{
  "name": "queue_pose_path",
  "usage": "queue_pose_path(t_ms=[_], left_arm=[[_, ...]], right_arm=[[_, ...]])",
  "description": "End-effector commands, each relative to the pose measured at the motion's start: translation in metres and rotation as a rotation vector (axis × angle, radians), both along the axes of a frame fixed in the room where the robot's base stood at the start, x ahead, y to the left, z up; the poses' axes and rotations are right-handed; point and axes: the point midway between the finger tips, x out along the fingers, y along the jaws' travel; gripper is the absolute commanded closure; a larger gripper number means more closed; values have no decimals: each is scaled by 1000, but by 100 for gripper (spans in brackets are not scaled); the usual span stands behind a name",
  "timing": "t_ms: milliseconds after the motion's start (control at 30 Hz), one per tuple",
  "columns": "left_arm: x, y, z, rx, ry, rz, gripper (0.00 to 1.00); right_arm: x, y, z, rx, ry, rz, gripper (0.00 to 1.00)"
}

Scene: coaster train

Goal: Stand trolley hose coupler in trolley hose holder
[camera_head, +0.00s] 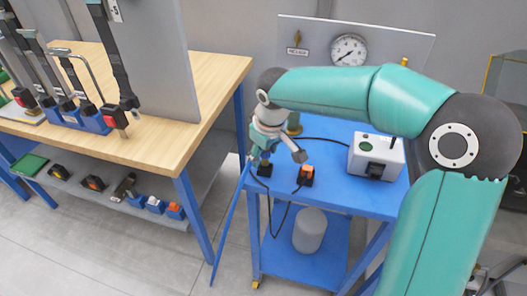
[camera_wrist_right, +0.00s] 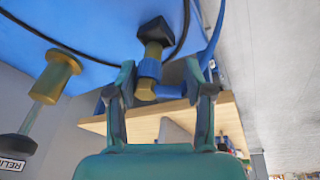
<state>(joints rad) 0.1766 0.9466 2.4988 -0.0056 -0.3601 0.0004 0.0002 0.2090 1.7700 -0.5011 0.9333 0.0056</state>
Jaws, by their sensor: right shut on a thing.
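The trolley hose coupler (camera_wrist_right: 148,70), brass with a blue collar, sits between the fingers of my right gripper (camera_wrist_right: 162,84), which is shut on it. A blue hose leaves the coupler and hangs down the trolley's left side in the head view (camera_head: 229,225). A small black block, likely the trolley hose holder (camera_wrist_right: 154,29), is at the coupler's trolley-side end; it also shows in the head view (camera_head: 264,170). I cannot tell whether the coupler is seated in it or only in line. In the head view my right gripper (camera_head: 262,156) is low over the trolley's left edge. My left gripper is out of view.
The blue trolley (camera_head: 340,199) carries an orange-and-black piece (camera_head: 306,174), a white box (camera_head: 376,157) and a gauge panel (camera_head: 349,50). A brass post (camera_wrist_right: 55,78) stands near the gripper. A white cylinder (camera_head: 310,230) is on the lower shelf. A wooden bench (camera_head: 160,143) stands at left.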

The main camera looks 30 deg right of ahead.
Motion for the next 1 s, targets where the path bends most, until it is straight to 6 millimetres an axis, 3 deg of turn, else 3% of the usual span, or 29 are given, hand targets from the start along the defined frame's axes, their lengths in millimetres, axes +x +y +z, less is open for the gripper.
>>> queue_pose_path(t_ms=[1000], left_arm=[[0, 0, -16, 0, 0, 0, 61]], right_arm=[[0, 0, -19, 0, 0, 0, 100]])
